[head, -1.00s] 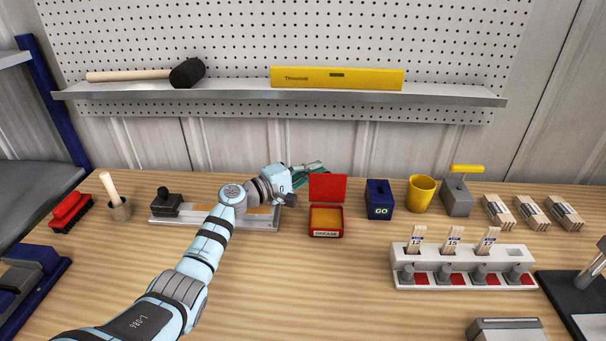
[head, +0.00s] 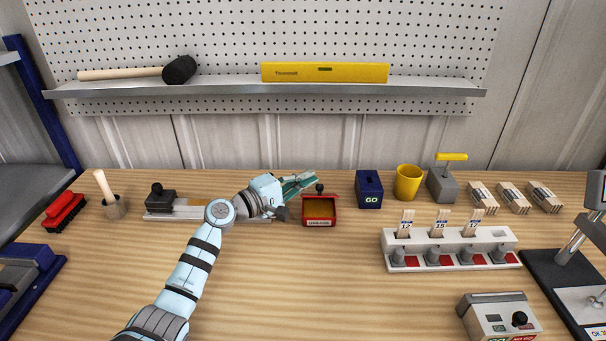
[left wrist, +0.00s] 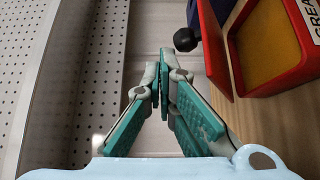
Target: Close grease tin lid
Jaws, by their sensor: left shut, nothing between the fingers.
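The red grease tin (head: 320,222) stands on the bench, with its yellow-brown inside in view. It also shows in the left wrist view (left wrist: 308,60) at upper right. Its red lid (left wrist: 215,50) appears there nearly edge-on along the tin's back side, with a black knob (left wrist: 186,40) on its outer face. In the head view the knob (head: 320,187) shows above the tin's back edge; the lid's exact angle is hard to tell. My left gripper (head: 308,180) is shut and empty, just behind and left of the tin. My right gripper is out of view.
A blue GO box (head: 369,190), a yellow cup (head: 408,182) and a grey block with a yellow handle (head: 441,185) stand right of the tin. A white stick rack (head: 450,262) is at front right. The bench before the tin is clear.

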